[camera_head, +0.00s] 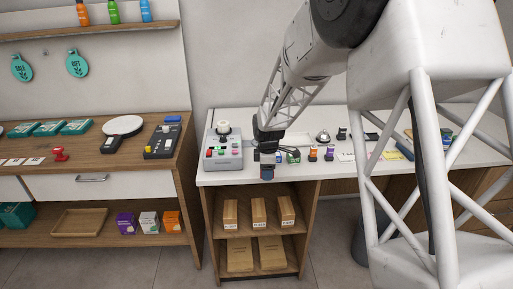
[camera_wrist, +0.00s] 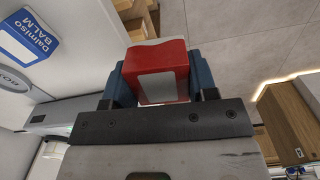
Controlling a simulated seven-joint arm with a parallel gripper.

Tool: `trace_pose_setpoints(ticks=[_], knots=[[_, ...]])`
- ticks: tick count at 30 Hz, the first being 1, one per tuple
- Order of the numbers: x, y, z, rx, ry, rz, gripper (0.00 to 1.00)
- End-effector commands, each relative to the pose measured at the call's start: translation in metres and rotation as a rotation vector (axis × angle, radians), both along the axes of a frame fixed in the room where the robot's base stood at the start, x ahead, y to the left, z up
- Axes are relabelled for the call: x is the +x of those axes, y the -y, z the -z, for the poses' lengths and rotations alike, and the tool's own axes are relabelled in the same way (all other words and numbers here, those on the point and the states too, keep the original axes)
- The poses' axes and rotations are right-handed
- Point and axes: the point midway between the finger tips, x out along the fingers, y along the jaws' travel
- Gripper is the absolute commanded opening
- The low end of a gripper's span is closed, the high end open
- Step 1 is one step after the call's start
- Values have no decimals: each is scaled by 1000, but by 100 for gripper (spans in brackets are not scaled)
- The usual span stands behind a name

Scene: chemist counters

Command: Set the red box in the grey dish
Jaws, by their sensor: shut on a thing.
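The red box (camera_wrist: 160,62) with a pale grey panel sits between the two blue fingers of my gripper (camera_wrist: 158,85) in the wrist view. The fingers press on both its sides. In the head view my gripper (camera_head: 267,173) points down at the front edge of the white counter, just right of the grey button machine; only a speck of red shows between the fingers. A pale, shallow grey shape (camera_head: 294,140) lies on the counter behind and right of my gripper; it may be the grey dish, but the arm partly hides it.
The grey button machine (camera_head: 223,149) stands close left of my gripper. Brown boxes (camera_head: 258,212) fill the shelves below. A wooden counter (camera_head: 97,152) is at left.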

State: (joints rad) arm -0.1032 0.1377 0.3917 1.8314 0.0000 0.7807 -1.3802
Motion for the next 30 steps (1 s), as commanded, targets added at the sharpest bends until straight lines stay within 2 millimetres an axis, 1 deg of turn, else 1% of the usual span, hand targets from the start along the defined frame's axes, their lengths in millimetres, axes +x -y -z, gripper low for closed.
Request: trace_pose_setpoints(ticks=[15, 20, 26, 30], knots=[[0, 0, 0, 0, 0, 0, 28], [4, 0, -1, 0, 0, -2, 28], [19, 1, -2, 0, -1, -11, 28], [38, 3, -4, 0, 0, -20, 28]])
